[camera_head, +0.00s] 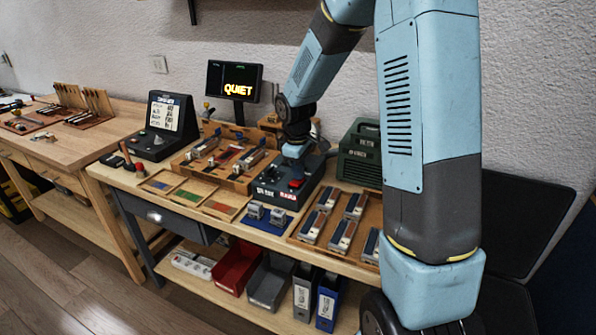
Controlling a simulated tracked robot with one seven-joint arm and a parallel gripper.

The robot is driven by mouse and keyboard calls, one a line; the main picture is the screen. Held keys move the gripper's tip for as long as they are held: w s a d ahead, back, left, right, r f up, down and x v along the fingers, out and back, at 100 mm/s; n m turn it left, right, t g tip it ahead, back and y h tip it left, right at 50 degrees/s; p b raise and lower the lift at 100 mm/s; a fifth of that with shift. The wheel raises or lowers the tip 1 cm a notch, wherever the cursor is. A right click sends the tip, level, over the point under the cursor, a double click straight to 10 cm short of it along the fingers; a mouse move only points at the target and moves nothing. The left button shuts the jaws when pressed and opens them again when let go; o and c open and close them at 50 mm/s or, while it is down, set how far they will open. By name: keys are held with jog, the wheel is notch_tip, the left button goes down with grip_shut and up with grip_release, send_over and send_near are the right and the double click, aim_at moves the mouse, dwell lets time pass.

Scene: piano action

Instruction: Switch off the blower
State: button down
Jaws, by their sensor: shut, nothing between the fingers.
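My gripper (294,160) is shut and empty, pointing down over a dark control box (266,190) on the workbench. The box has a red button (296,184) on top, just below and beside my fingertips, and white and red lettering on its front. I cannot tell whether the fingertips touch the box, and my gripper hides part of its top. A dark green vented housing (361,152), which may be the blower, stands behind and to the right; its label is too small to read. A black monitor (234,80) at the back shows "QUIET" in yellow.
A wooden tray (325,252) with several modules lies to the right. A tray with coloured compartments (196,197) and a black console with a screen (165,126) are to the left. Small grey parts sit on a blue mat (264,224) in front. Bins and binders fill the lower shelf.

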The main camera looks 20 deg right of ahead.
aim_at(294, 184)
jog(key=shift+s+a, duration=0.4)
jog(key=shift+s, duration=0.25)
jog(key=shift+w+r, duration=0.1)
jog(key=shift+r, duration=0.45)
notch_tip(294, 184, up, 13)
jog(key=s+a, duration=0.1)
jog(key=shift+s, duration=0.15)
jog(key=shift+a+f, duration=0.1)
jog(key=shift+f, duration=0.05)
